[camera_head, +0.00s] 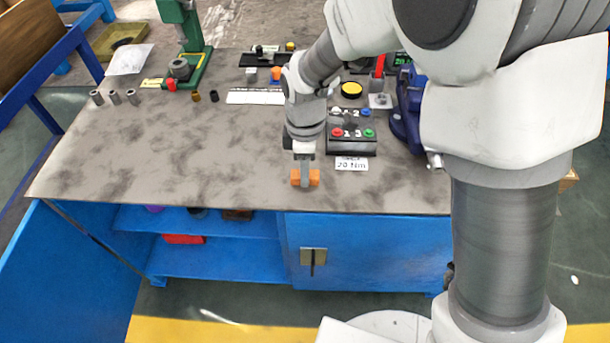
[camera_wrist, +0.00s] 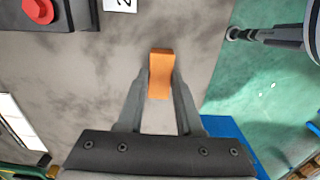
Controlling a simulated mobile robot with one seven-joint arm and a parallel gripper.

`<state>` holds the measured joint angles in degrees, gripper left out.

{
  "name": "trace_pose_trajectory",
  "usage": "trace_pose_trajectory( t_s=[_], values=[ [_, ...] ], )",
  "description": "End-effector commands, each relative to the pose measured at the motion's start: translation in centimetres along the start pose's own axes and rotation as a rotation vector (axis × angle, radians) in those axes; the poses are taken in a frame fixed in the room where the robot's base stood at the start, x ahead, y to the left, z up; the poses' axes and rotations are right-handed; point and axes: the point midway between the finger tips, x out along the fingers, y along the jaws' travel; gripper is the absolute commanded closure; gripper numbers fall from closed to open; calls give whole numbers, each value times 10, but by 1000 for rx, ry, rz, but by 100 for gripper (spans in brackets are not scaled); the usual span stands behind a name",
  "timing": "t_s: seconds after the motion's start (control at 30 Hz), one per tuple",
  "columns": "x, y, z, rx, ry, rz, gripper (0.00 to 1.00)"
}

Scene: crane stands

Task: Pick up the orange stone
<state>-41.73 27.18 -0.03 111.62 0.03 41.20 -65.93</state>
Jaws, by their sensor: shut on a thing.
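The orange stone (camera_head: 313,178) is a small block near the front edge of the grey workbench top (camera_head: 200,150). My gripper (camera_head: 305,176) points down over it, with its fingers on the block. In the wrist view the orange stone (camera_wrist: 161,68) sits between the two fingertips of my gripper (camera_wrist: 160,84), which are shut on it. The fingers hide part of the stone. I cannot tell whether it still touches the bench top.
A control box (camera_head: 352,132) with coloured buttons and a white label (camera_head: 352,163) stand just behind and right of my gripper. A blue vise (camera_head: 407,115) is farther right. A green press (camera_head: 187,50) and small cylinders (camera_head: 114,97) stand at the back left. The bench's left front is clear.

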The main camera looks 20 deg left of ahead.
Motion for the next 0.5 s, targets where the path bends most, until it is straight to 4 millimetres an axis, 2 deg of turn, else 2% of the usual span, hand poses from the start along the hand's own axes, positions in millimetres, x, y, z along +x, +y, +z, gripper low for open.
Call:
trace_pose_trajectory(
  t_s=[0.5],
  values=[
    [-5, 0, 0, 0, 1, 1, 100]
  ],
)
